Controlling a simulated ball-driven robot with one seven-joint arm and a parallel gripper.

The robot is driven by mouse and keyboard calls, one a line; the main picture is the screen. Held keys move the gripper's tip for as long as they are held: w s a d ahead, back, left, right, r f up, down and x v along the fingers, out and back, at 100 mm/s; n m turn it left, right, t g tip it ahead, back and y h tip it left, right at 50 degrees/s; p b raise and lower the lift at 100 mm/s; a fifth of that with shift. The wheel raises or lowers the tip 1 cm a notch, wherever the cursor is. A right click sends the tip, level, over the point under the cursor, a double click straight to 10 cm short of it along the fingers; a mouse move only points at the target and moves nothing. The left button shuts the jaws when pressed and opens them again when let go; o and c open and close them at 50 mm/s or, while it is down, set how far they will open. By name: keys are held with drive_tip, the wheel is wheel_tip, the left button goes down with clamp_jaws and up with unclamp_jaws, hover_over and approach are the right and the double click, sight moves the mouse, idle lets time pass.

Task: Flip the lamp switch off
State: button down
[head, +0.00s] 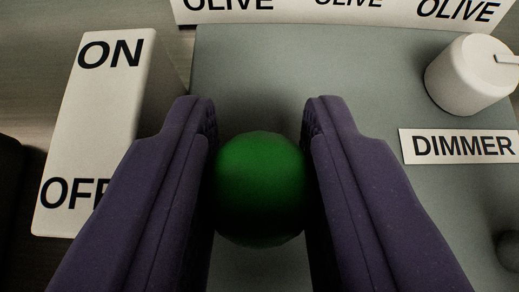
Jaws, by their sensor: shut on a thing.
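In the head view, the lamp switch (97,125) is a pale block at the left, marked ON at its far end and OFF at its near end. The last letter of OFF is partly hidden by my left finger. My gripper (260,165) is in the middle of the view, to the right of the switch. Its two purple fingers are shut on a dark green ball (260,185). I cannot tell how the switch is tilted.
A white dimmer knob (471,73) stands at the upper right, with a DIMMER label (459,146) below it. A white strip printed OLIVE (340,12) runs along the back. A grey surface (330,65) lies under the gripper. A dark round thing shows at the lower right edge.

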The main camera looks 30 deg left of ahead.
sight(258, 196)
drive_tip(key=c, duration=1.1)
unclamp_jaws()
drive_tip(key=shift+c, duration=0.2)
drive_tip(key=p+v, duration=0.2)
drive_tip(key=v, duration=0.1)
drive_tip(key=shift+r+p, duration=0.3)
drive_tip(key=shift+p, duration=0.05)
drive_tip(key=shift+s+r+p, duration=0.15)
drive_tip(key=shift+r+p, duration=0.15)
drive_tip(key=shift+p, duration=0.65)
drive_tip(key=shift+d+r+p, duration=0.15)
drive_tip(key=shift+d+p, duration=0.05)
drive_tip(key=shift+p, duration=0.8)
drive_tip(key=p+v, duration=0.1)
drive_tip(key=p, duration=0.3)
drive_tip(key=p+v, duration=0.2)
drive_tip(key=p, duration=0.3)
drive_tip(key=shift+s+d, duration=0.1)
drive_tip(key=shift+s, duration=0.1)
drive_tip(key=shift+s+d+f+p, duration=0.15)
drive_tip(key=shift+s+f+p, duration=0.15)
drive_tip(key=shift+p, duration=0.3)
